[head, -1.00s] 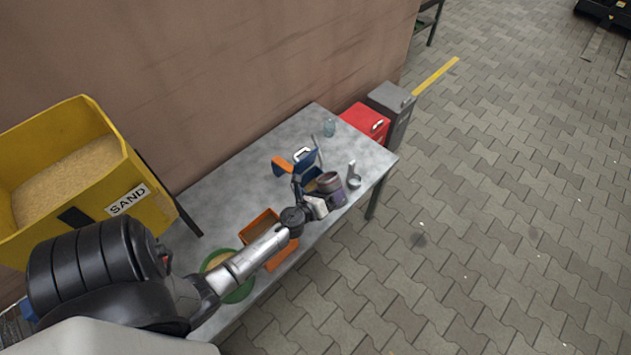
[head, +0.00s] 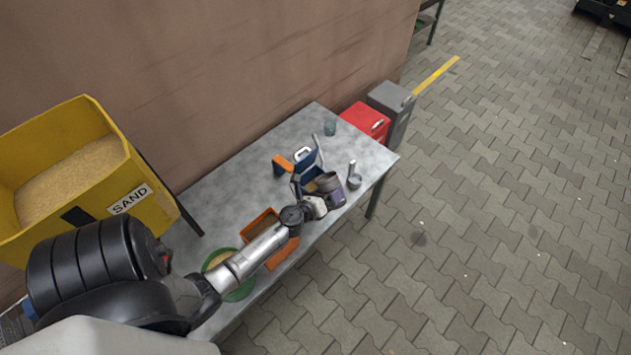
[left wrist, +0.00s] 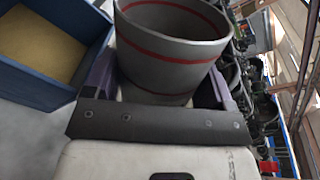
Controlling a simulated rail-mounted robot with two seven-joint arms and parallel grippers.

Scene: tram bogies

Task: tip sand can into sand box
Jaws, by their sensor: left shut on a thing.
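The sand can (head: 328,181) is grey with red bands and open at the top. It stands about upright between the purple fingers of my left gripper (head: 331,194), which is shut on it over the table's front part. In the left wrist view, the can (left wrist: 172,50) fills the space between the fingers; its contents are hidden. The yellow sand box (head: 165,212), labelled SAND, holds sand and stands at the far left, well away from the can. My right gripper is not in view.
The grey table (head: 225,205) carries a blue box (left wrist: 25,92) with a tan inside beside the can, an orange tray (head: 262,222), a green bowl (head: 243,291), a metal cup (head: 354,181) and a glass (head: 330,128). Red (head: 366,119) and grey (head: 392,103) cabinets stand beyond the table.

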